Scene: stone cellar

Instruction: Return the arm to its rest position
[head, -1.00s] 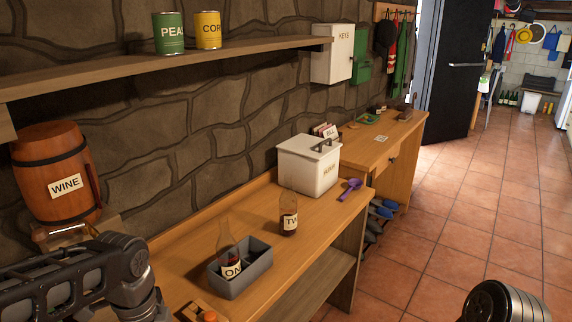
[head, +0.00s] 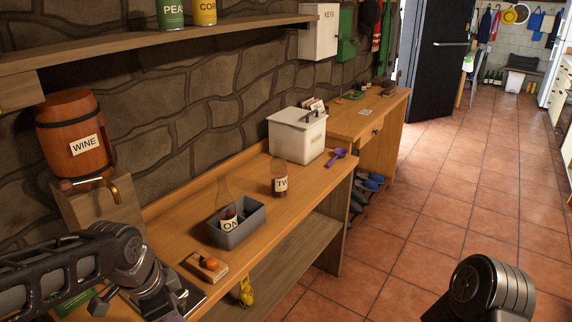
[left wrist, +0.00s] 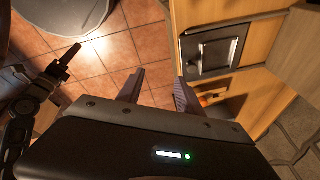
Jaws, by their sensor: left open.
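My left arm (head: 120,250) comes in from the left in the head view, bent in front of the wine barrel's stand and over the near end of the bench. In the left wrist view my left gripper (left wrist: 159,88) shows two dark fingers spread apart with nothing between them, above the tiled floor and near a wooden cabinet front. A rounded part of my right arm (head: 490,290) shows at the bottom right of the head view. Another jointed arm part of mine (left wrist: 30,95) is at the left of the wrist view; its jaw state is unclear.
The wooden bench (head: 160,238) carries a grey divided bin (head: 240,231) with a bottle, another bottle (head: 280,180), a white lidded box (head: 297,135) and a purple scoop (head: 337,155). The wine barrel (head: 75,135) is at left. Tiled floor (head: 440,190) is open at right.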

